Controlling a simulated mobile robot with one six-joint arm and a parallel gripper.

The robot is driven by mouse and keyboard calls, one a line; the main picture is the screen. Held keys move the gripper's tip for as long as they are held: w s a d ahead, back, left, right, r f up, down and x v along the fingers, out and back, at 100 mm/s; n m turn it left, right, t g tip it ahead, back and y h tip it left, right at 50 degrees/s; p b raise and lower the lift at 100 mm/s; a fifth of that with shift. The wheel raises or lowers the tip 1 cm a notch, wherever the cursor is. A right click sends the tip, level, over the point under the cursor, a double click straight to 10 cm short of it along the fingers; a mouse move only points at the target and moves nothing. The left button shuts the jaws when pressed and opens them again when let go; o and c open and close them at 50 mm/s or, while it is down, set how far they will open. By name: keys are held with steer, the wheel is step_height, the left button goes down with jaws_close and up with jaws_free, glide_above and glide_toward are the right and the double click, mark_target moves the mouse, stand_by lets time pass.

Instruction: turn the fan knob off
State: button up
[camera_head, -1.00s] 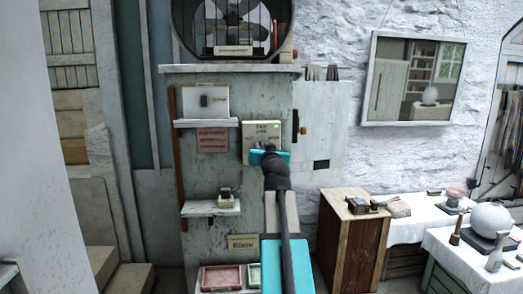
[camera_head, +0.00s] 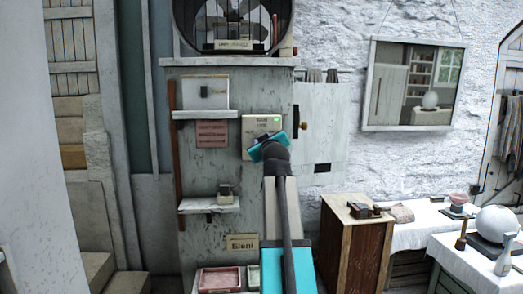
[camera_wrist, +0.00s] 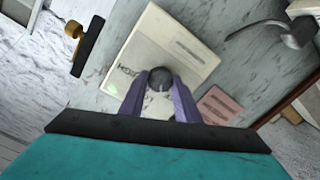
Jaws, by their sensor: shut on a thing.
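The fan (camera_head: 238,15) sits in a round dark housing at the top of the grey cabinet. Below it a cream control plate (camera_head: 262,124) with a small green light is fixed to the cabinet front. My gripper (camera_head: 266,147) is at the lower part of this plate, with its cyan body tilted. In the wrist view the cream plate (camera_wrist: 165,45) appears slanted. There the two purple fingers of my gripper (camera_wrist: 160,92) are closed on the sides of a dark round knob (camera_wrist: 160,78). The knob is hidden behind my gripper in the head view.
A pink label (camera_head: 212,133) and a small shelf (camera_head: 209,205) are left of the gripper. A dark latch with a brass knob (camera_head: 302,126) is to the right. A wooden cabinet (camera_head: 345,240) stands at the lower right, beside cloth-covered tables with a plaster sphere (camera_head: 496,223).

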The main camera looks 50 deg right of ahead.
steer(key=n+b, duration=0.1)
steer(key=n, duration=0.1)
steer(key=n+b, duration=0.1)
steer(key=n, duration=0.1)
steer(key=shift+w+r+n+b, duration=0.1)
steer(key=shift+r+n+b, duration=0.1)
steer(key=shift+n+b, duration=0.15)
stand_by(0.3)
steer(key=o, duration=1)
steer(key=shift+f, duration=0.1)
steer(key=shift+o, duration=0.2)
steer(key=shift+f, duration=0.1)
steer(key=shift+a, duration=0.1)
steer(key=b+v, duration=0.2)
steer(key=v, duration=1.1)
steer(key=shift+s+a, duration=0.25)
